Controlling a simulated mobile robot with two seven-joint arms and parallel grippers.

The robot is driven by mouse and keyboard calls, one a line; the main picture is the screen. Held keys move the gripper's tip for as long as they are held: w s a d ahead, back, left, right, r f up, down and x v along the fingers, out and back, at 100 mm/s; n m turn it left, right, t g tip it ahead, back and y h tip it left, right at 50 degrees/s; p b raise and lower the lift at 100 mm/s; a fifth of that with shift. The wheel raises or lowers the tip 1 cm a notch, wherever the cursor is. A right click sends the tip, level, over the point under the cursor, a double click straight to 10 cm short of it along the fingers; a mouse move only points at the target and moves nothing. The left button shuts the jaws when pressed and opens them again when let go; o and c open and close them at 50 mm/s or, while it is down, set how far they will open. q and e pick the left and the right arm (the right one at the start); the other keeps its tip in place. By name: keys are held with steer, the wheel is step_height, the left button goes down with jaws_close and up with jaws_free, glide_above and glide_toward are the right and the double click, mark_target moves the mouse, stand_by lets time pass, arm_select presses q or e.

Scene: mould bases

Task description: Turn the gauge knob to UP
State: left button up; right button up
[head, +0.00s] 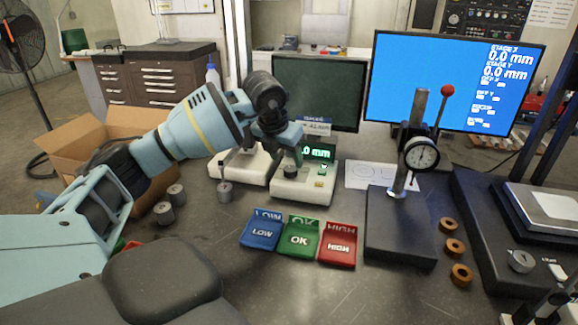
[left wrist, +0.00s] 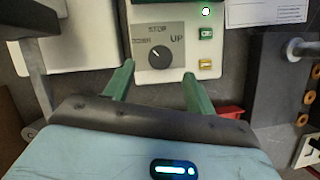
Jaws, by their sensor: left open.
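The gauge knob (left wrist: 160,57) is a round dark dial on a grey plate marked DOWN, STOP and UP. Its white pointer line slants up and left, towards the DOWN side. The knob's white gauge unit (head: 304,190) stands on the table with a lit 0.0 mm display; the knob also shows in the head view (head: 290,170). My left gripper (head: 287,152) is over the front of this unit. In the left wrist view its two green fingers (left wrist: 160,72) are spread apart, with the knob visible between and beyond their tips. Nothing is between the fingers. My right gripper is not seen.
Blue LOW (head: 262,232), green OK (head: 300,240) and red HIGH (head: 338,246) trays lie in front of the unit. A dial indicator stand (head: 400,235) is to the right. Grey cylinders (head: 224,192) and a cardboard box (head: 90,140) are left. Copper rings (head: 452,248) lie right.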

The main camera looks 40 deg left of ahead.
mark_target(290, 169)
arm_select(q)
steer(key=shift+x, duration=2.4)
steer(key=shift+r, duration=0.1)
steer(key=shift+c, duration=0.9)
steer(key=c, duration=0.8)
